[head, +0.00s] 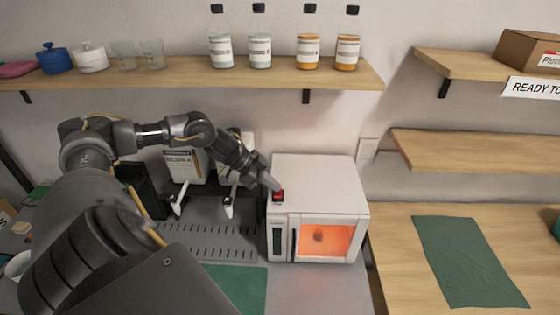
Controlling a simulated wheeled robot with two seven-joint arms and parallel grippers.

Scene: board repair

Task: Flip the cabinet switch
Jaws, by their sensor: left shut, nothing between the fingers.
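The white cabinet (325,180) stands on the grey worktop in the middle of the view. Its front window (328,240) glows orange, with a small dark object visible inside. The red switch (278,195) is on the cabinet's top, near its front left corner. My left gripper (275,187) is shut and empty, its fingertips at the switch, touching it or just above it. The fingers partly cover the switch, so its exact position is hard to tell. My right gripper is not in view.
A grey machine with a perforated tray (210,238) stands left of the cabinet. A green cloth (468,262) lies on the wooden table at right. A wooden shelf (180,80) with bottles and jars runs above my arm. More shelves (475,150) hang at right.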

